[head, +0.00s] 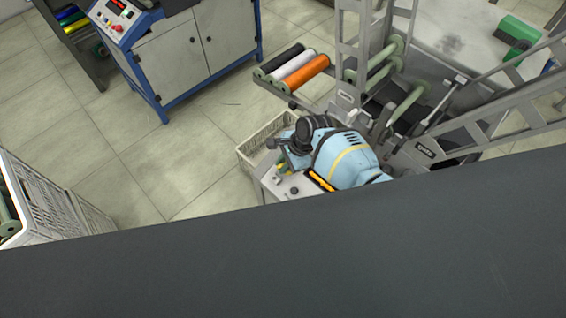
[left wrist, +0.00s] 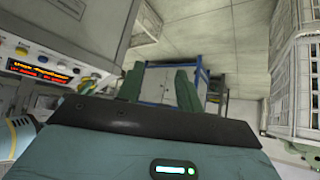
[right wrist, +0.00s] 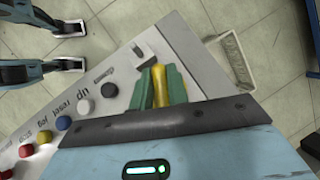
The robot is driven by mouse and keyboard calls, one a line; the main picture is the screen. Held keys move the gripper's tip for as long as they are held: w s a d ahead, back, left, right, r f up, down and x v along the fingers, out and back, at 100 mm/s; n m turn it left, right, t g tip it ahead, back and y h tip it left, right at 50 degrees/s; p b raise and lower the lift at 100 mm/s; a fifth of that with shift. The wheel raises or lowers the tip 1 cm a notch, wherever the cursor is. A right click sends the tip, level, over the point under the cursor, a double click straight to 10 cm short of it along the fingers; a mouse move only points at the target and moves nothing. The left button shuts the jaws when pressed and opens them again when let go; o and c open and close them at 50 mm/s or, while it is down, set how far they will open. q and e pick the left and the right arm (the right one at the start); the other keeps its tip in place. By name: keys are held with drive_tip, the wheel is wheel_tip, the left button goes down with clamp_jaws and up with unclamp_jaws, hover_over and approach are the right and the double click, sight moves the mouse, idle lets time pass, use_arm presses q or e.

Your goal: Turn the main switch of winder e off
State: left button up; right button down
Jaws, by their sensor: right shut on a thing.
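The winder's control panel (head: 291,187) shows in the head view, mostly covered by my right arm. In the right wrist view the panel (right wrist: 112,75) is pale grey with a row of coloured buttons. My right gripper (right wrist: 158,84) is shut on a yellow switch handle (right wrist: 159,86) near the panel's end; I take it for the main switch. The handle's base is hidden by the fingers and palm. My left gripper (left wrist: 158,85) is open, its green fingers apart with nothing between them. It is not in the head view. No winder letter is readable.
A lit display (left wrist: 38,70) and buttons show at left in the left wrist view. A pale crate (head: 262,143) stands on the floor beside the panel. Black, white and orange rolls (head: 305,68) lie behind it. A blue-framed cabinet (head: 185,50) stands at the back; floor between is clear.

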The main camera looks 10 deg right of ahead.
drive_tip(key=n+g+b, duration=0.1)
drive_tip(key=n+g, duration=0.1)
drive_tip(key=n, duration=0.1)
drive_tip(key=shift+f+h, duration=0.2)
drive_tip(key=shift+h, duration=0.2)
drive_tip(key=n+g+h+b, duration=0.1)
drive_tip(key=n+g, duration=0.1)
drive_tip(key=shift+s+n+h+b, duration=0.15)
drive_tip(key=shift+n+h+b, duration=0.15)
drive_tip(key=shift+n+b, duration=0.1)
drive_tip(key=shift+n+g+h+b, duration=0.4)
drive_tip(key=shift+n+g+b, duration=0.1)
drive_tip(key=shift+n, duration=0.2)
use_arm(q)
drive_tip(key=s+f+g+b, duration=0.1)
drive_tip(key=s+f, duration=0.2)
drive_tip(key=f, duration=0.3)
drive_tip(key=shift+s+d, duration=0.25)
use_arm(e)
drive_tip(key=shift+d+r+n+g+h, duration=0.15)
drive_tip(key=shift+n+g+h, duration=0.25)
drive_tip(key=shift+n+h, duration=0.3)
use_arm(q)
drive_tip(key=shift+f, duration=0.2)
use_arm(e)
drive_tip(key=shift+n, duration=0.3)
use_arm(q)
drive_tip(key=shift+s, duration=0.15)
